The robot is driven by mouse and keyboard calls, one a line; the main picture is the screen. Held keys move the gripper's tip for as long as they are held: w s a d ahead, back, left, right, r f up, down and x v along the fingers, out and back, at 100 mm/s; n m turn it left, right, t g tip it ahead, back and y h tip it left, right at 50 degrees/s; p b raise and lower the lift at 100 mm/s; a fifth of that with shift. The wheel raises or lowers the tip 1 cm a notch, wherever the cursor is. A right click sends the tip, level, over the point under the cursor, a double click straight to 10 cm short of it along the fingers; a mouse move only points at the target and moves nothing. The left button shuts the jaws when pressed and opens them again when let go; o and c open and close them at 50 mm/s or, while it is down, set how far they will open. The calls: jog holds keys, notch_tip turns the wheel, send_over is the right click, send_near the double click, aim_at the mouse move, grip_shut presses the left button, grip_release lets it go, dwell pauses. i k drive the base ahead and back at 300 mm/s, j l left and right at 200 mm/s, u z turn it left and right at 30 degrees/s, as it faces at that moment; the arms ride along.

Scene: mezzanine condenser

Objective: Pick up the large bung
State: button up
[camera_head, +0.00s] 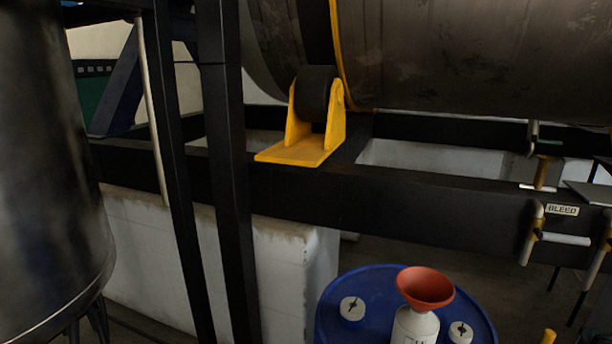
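A blue drum (375,279) stands at the bottom of the head view, its lower part cut off by the frame edge. Two pale round caps with dark marks on top show on it. The left cap (352,309) looks the bigger and is probably the large bung; the right cap (460,332) looks smaller. I cannot tell whether either is loose or seated. My gripper is not in view.
A white bottle (416,326) with a red funnel (426,286) stands between the caps, close to both. A black beam (400,205) with a "BLEED" label (562,210) and valves crosses behind. A dark metal tank (45,170) stands left. A yellow piece (548,337) shows lower right.

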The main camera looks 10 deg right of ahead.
aim_at(353, 309)
jog(key=i+j+u, duration=0.7)
jog(key=i, duration=0.15)
jog(key=i+j+u, duration=0.15)
jog(key=i+u, duration=0.25)
